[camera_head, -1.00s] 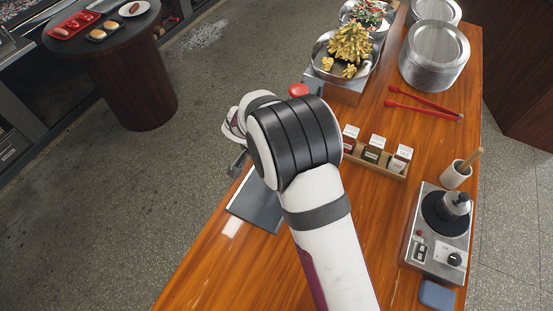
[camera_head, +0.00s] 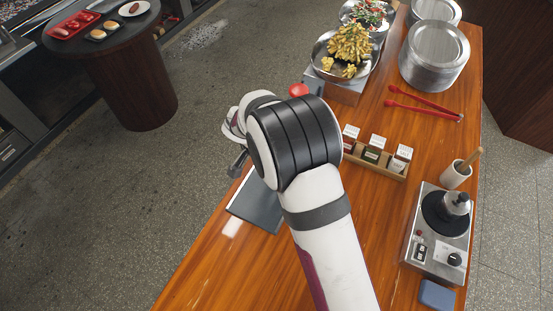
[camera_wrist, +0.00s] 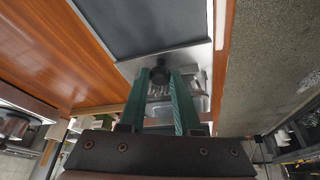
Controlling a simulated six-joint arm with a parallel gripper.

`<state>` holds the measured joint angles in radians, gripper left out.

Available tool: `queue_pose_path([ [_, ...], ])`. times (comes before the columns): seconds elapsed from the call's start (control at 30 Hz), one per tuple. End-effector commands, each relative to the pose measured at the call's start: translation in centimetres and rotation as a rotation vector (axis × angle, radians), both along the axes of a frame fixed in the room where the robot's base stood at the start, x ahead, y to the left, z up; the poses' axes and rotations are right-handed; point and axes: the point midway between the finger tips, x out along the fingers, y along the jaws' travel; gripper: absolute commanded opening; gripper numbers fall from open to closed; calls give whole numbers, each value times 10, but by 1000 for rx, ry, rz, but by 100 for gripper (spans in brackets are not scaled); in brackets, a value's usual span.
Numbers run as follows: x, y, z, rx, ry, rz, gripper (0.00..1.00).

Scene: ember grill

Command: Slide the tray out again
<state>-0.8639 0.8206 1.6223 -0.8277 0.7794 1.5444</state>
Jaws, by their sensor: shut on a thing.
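A flat dark grey panel with a metal edge (camera_head: 257,207) lies at the counter's left edge in the head view, partly hidden behind my arm. It also shows at the top of the wrist view (camera_wrist: 150,25). Below it in the wrist view is a silver metal part, seemingly the tray (camera_wrist: 134,67), with a round black knob (camera_wrist: 160,75). The green fingers of my gripper (camera_wrist: 161,80) are on either side of the knob and shut on it. In the head view my arm hides most of the gripper and the knob.
A wooden rack of small spice boxes (camera_head: 376,163) stands right of my arm. Red tongs (camera_head: 424,104), stacked metal plates (camera_head: 434,60) and a heaped food pan (camera_head: 345,55) are farther back. A steel burner (camera_head: 437,235) stands at right. Open floor (camera_head: 120,215) lies left of the counter.

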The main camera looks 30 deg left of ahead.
Motion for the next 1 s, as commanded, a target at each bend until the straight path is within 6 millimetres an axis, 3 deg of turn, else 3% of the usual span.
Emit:
queue_pose_path([
  [0.47, -5, 0, 1, 0, -1, 0, 0],
  [0.67, -35, 0, 1, -2, 0, 4, 0],
  [1.0, -106, 0, 1, -1, 0, 3, 0],
])
